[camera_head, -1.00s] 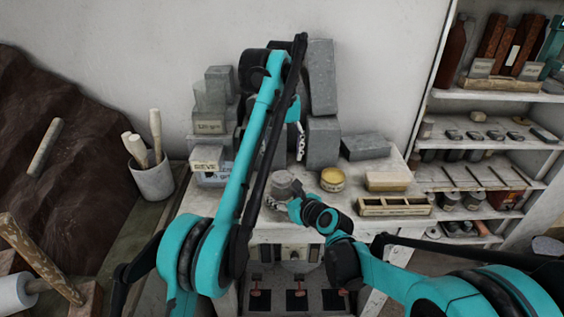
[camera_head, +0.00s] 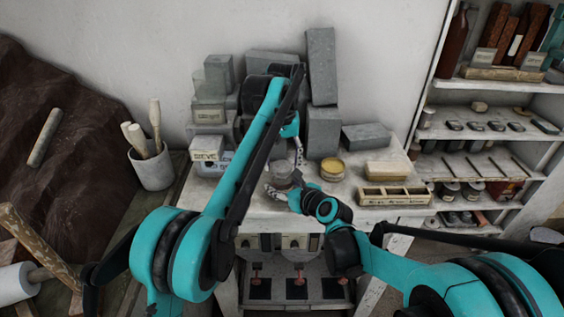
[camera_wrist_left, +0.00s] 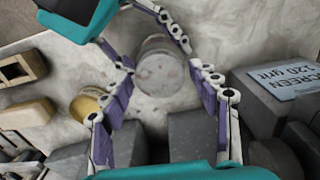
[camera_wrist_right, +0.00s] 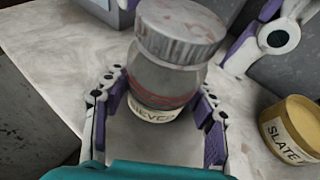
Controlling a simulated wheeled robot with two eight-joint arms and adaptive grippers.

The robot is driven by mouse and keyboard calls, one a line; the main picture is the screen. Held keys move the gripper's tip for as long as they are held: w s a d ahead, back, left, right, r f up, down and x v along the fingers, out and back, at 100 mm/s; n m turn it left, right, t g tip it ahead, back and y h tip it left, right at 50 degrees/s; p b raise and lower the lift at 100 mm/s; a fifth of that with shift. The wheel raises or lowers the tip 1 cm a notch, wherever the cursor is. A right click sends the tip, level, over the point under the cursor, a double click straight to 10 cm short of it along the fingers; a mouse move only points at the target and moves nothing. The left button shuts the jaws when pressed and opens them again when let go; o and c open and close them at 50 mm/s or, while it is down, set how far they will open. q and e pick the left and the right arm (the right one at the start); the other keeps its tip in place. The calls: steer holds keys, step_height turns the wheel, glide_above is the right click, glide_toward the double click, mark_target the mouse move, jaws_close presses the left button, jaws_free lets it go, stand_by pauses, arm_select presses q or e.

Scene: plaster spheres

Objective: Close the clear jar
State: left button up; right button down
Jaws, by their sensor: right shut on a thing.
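The clear jar (camera_wrist_right: 165,82) stands upright on the pale worktop with a dark reddish band and a label. A worn grey metal lid (camera_wrist_right: 180,32) sits on its mouth; I cannot tell whether it is screwed tight. My right gripper (camera_wrist_right: 155,98) is shut around the jar's lower body. In the left wrist view the lid (camera_wrist_left: 160,72) is seen from above. My left gripper (camera_wrist_left: 160,68) is open, its fingers spread either side of the lid in the picture, with no clear contact. In the head view the jar (camera_head: 281,174) is partly hidden by the grippers.
A yellow tin (camera_head: 332,169) labelled slate (camera_wrist_right: 290,130) stands close right of the jar. A compartment box (camera_head: 394,196) and a pale block (camera_head: 385,171) lie further right. Grey blocks (camera_head: 322,130) stand behind. The worktop's front edge is close.

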arm_select(q)
steer(key=c, duration=0.9)
steer(key=shift+o, duration=0.2)
steer(key=o, duration=1.4)
steer(key=shift+r, duration=3.75)
arm_select(e)
steer(key=shift+c, duration=2.3)
jaws_free()
